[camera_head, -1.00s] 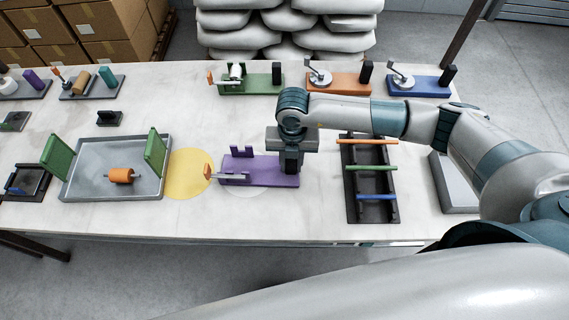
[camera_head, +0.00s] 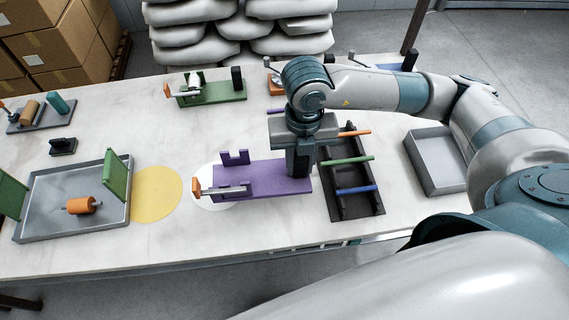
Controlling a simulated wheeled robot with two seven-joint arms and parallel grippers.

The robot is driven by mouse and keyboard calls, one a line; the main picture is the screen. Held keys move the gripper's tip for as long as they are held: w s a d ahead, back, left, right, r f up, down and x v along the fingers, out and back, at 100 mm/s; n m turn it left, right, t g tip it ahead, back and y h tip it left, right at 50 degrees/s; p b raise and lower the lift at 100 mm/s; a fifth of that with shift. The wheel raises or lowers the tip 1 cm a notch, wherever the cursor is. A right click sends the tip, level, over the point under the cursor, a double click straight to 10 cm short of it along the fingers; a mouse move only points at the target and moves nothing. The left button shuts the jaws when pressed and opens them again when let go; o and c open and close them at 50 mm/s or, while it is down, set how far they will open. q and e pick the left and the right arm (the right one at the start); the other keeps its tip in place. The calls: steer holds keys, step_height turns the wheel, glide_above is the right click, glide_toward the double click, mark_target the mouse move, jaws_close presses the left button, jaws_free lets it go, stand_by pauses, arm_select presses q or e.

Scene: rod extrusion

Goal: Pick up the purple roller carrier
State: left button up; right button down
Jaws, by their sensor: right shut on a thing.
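The purple roller carrier (camera_head: 268,178) is in the middle of the head view, over the right part of a white disc (camera_head: 210,187). It has a flat base, notched purple uprights at its left end and a grey bar with an orange end (camera_head: 196,188). My right gripper (camera_head: 300,160) points down at the carrier's right end, shut on its dark upright post, which it mostly hides. The carrier looks level; whether a small gap lies under it is hard to tell. My left gripper is not in view.
A black rack (camera_head: 343,205) with coloured rods stands close right of the carrier. A grey tray (camera_head: 40,228) with an orange roller and green end plates is left, beside a yellow disc (camera_head: 157,195). A green carrier (camera_head: 215,93) stands behind. An empty grey bin (camera_head: 440,165) is at right.

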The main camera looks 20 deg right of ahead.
steer(key=shift+s+d+r, duration=0.4)
steer(key=shift+s+r, duration=0.05)
steer(key=shift+s, duration=0.05)
stand_by(0.4)
